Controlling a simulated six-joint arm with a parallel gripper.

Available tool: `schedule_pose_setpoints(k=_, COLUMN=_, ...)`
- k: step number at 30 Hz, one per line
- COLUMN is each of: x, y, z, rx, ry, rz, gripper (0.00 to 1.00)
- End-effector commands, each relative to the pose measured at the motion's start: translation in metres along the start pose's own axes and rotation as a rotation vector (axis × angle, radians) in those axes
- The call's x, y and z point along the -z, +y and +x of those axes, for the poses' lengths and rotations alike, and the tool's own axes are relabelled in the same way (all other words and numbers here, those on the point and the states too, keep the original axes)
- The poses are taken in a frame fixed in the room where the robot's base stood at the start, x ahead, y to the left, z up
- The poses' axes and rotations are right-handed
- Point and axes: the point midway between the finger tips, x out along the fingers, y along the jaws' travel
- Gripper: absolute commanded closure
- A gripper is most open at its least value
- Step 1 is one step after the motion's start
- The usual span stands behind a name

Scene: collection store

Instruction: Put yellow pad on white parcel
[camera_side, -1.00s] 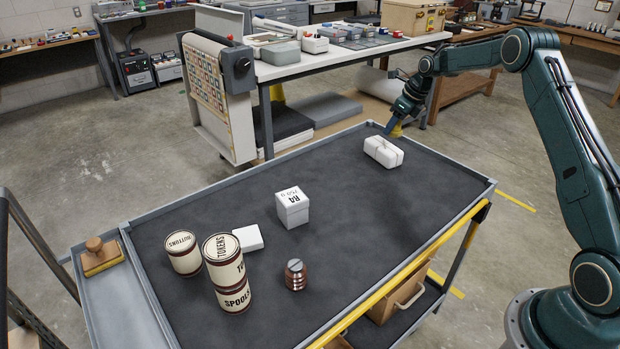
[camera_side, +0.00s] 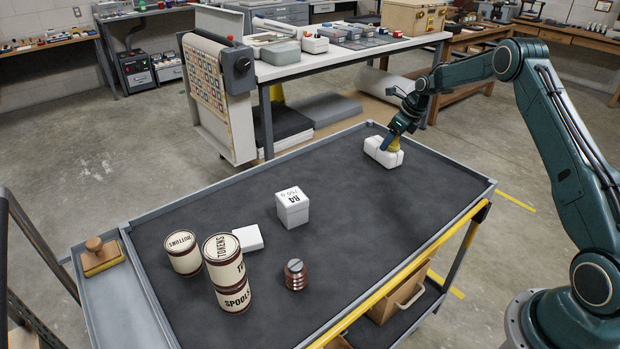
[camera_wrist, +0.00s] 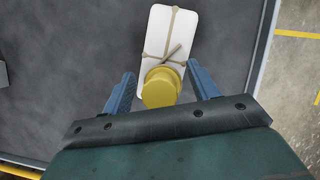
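The white parcel (camera_side: 376,155), a rounded block tied with string, lies near the far right corner of the dark-topped trolley; it also shows in the wrist view (camera_wrist: 165,28). The yellow pad (camera_wrist: 160,88), round and stepped, is at the parcel's near end in the wrist view. In the side view the yellow pad (camera_side: 395,144) is at the parcel's top, partly hidden by my gripper (camera_side: 389,143). In the wrist view the fingers of my gripper (camera_wrist: 160,70) stand on either side of the pad with visible gaps. Whether the pad fully rests on the parcel is hard to tell.
A white box (camera_side: 292,207), a small white block (camera_side: 248,238), a copper ribbed cylinder (camera_side: 296,275) and labelled tins (camera_side: 184,252) stand toward the left and front. A raised rim (camera_side: 462,210) edges the trolley. The dark surface between parcel and box is clear.

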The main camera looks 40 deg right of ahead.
Motion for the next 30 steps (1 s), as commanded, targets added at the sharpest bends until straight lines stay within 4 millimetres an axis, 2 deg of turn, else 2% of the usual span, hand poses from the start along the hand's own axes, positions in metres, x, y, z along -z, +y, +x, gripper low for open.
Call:
schedule_pose_setpoints(k=11, x=-0.001, y=0.0, z=-0.001, rx=0.0, ry=0.0, rz=0.0, gripper=0.36)
schedule_pose_setpoints(k=16, x=-0.002, y=-0.001, z=-0.01, rx=0.002, ry=-0.002, rz=0.0, gripper=0.36)
schedule_pose_setpoints(k=23, x=-0.002, y=0.0, z=-0.036, rx=0.002, ry=-0.001, rz=0.001, gripper=0.36)
schedule_pose_setpoints(k=30, x=-0.002, y=-0.001, z=-0.076, rx=0.002, ry=-0.002, rz=0.002, gripper=0.36)
